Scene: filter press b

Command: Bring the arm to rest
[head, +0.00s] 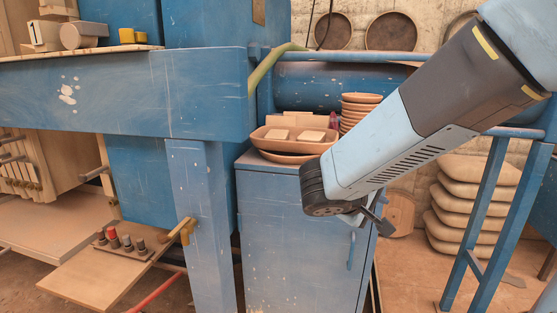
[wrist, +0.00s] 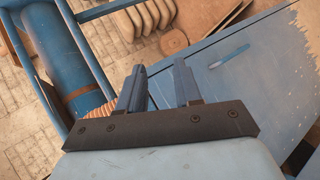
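My gripper shows in the wrist view (wrist: 160,85), its two fingers apart with nothing between them. In the head view my arm comes in from the upper right, and its end hangs in front of the right side of the blue cabinet (head: 295,240). There one finger (head: 378,220) shows beside the cabinet's right edge; the rest of the gripper is mostly hidden behind the wrist. In the wrist view the cabinet's blue surface (wrist: 245,75) lies to the right of the fingers.
A tan tray (head: 293,138) with small blocks and a stack of bowls (head: 360,105) stand on the cabinet. Stacked sacks (head: 470,200) lie at the right behind a blue frame (head: 490,220). A low board (head: 105,270) holds several small cylinders at the lower left.

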